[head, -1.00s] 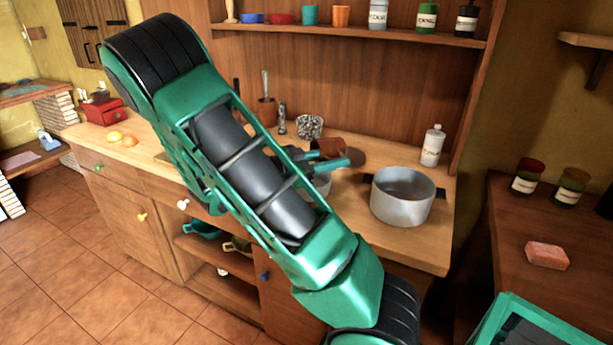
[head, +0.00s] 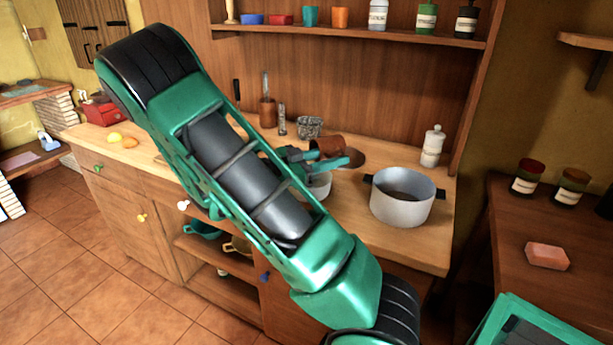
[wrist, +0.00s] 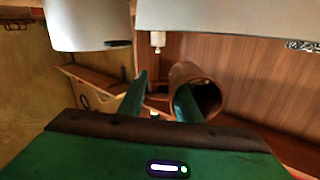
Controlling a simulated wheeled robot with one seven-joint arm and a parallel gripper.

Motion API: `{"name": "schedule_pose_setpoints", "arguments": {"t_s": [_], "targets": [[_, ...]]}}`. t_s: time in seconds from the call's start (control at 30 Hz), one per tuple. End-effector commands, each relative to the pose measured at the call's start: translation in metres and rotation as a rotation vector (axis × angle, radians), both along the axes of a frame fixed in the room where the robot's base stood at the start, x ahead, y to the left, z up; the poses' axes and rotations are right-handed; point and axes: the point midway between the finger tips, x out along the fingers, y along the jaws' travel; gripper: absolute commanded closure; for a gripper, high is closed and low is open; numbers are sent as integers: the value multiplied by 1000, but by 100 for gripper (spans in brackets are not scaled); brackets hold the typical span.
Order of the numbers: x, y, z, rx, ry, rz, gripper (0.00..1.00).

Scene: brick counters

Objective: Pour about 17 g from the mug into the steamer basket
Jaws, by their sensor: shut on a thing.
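The brown mug (head: 327,146) is held tilted well over on its side above the counter. It also shows in the wrist view (wrist: 184,75), with its dark mouth turned to the right. In the head view my gripper (head: 318,159) is partly hidden by my arm. A pale metal vessel (head: 319,187) stands below the mug, mostly hidden by my arm; I cannot tell for sure that it is the steamer basket. No falling stream is visible, and the mug's contents cannot be seen.
A grey pot (head: 402,200) with dark handles stands right of the mug. A wire-mesh cup (head: 309,127), a utensil pot (head: 268,112) and a white bottle (head: 432,147) stand behind. A shelf (head: 350,33) with several cups and jars hangs above.

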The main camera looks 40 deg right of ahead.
Motion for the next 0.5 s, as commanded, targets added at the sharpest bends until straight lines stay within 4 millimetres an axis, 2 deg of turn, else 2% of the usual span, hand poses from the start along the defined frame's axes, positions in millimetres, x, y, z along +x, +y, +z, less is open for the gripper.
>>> {"name": "schedule_pose_setpoints", "arguments": {"t_s": [0.5], "targets": [[0,1,4,-31,8,0,100]]}}
